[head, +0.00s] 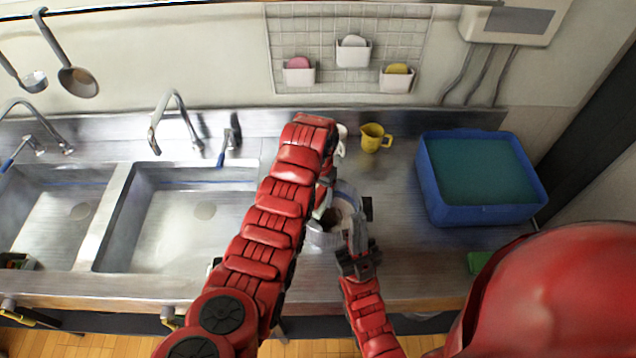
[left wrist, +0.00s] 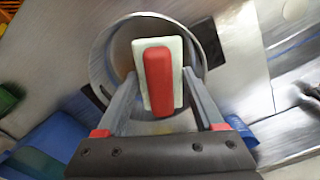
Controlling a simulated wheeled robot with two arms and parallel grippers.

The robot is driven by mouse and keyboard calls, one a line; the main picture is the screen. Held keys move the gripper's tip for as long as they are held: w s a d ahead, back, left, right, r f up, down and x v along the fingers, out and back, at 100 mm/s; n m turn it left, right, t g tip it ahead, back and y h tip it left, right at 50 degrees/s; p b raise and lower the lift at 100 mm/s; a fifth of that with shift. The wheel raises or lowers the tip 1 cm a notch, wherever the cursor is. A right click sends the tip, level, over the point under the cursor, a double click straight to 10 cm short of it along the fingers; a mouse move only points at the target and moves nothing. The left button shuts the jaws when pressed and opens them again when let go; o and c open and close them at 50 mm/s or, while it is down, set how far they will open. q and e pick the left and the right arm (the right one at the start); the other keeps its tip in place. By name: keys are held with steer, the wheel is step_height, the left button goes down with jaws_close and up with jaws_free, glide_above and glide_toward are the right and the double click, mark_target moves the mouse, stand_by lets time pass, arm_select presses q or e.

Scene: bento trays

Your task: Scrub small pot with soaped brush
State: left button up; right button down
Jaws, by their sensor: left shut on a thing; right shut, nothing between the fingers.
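The small pot (head: 322,240) is a round metal pot with dark handles on the counter right of the sinks. The left wrist view looks down into its opening (left wrist: 112,50). My left gripper (left wrist: 160,80) is shut on the brush (left wrist: 158,75), which has a red grip on a pale block. The brush is over or inside the pot's opening; I cannot tell whether it touches the bottom. In the head view my left arm hides most of the brush and part of the pot. My right gripper (head: 357,228) is shut and empty at the pot's right front side.
A blue tub (head: 437,198) of teal liquid stands at the right, and a yellow cup (head: 371,140) behind the pot. Two sinks (head: 165,230) lie at the left. A wall rack (head: 325,45) holds small sponge holders. A green block (head: 479,262) lies near the front edge.

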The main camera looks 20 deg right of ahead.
mark_target(322, 202)
arm_select(q)
steer(key=shift+s+d+f, duration=0.3)
steer(key=shift+d+f, duration=0.1)
steer(key=shift+f, duration=0.35)
steer(key=shift+s+f, duration=0.1)
steer(key=shift+f, duration=0.6)
steer(key=shift+f+b, duration=2)
steer(key=shift+f, duration=1.05)
steer(key=shift+f+b, duration=0.95)
steer(key=shift+f, duration=0.05)
